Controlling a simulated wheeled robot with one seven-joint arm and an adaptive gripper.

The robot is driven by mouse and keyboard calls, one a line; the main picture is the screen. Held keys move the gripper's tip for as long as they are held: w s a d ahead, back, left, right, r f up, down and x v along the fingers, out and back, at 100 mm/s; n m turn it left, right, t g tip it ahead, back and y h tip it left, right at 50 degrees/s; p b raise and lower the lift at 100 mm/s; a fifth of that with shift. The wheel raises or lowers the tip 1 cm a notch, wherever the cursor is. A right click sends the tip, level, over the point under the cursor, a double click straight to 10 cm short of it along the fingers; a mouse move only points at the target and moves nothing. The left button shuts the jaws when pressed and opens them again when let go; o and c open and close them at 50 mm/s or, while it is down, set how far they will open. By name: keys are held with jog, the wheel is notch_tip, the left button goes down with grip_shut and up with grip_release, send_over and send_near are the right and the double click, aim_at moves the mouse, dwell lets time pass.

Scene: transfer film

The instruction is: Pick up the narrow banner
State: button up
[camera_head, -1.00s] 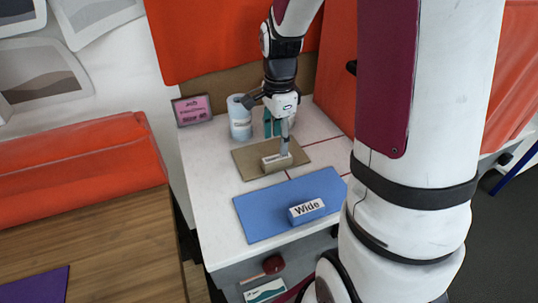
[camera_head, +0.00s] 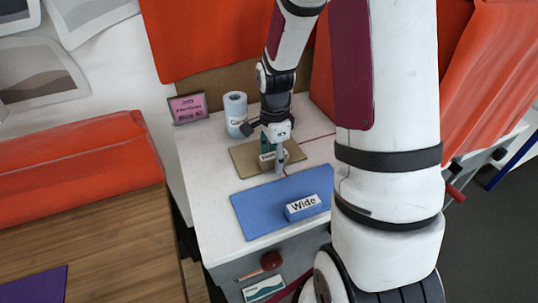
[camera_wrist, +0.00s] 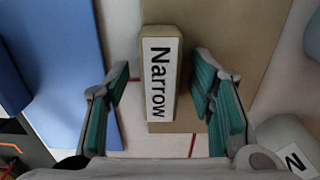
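The narrow banner is a small tan block with a white "Narrow" label (camera_wrist: 160,78). It lies on the tan mat (camera_wrist: 235,60) in the wrist view. In the head view the block (camera_head: 266,158) is on the same mat (camera_head: 244,163), partly hidden by my gripper (camera_head: 279,160). In the wrist view my gripper (camera_wrist: 161,72) is open, with one teal-padded finger on each side of the block and a gap on both sides. I cannot tell the exact height of the fingertips above the mat.
A blue mat (camera_head: 252,210) with a "Wide" block (camera_head: 303,207) lies in front on the white table (camera_head: 205,190). A blue-white cylinder (camera_head: 236,113) and a pink sign (camera_head: 189,108) stand behind. A white labelled cylinder (camera_wrist: 285,135) is at lower right in the wrist view.

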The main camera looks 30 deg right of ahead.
grip_shut()
jog(key=shift+r, duration=0.1)
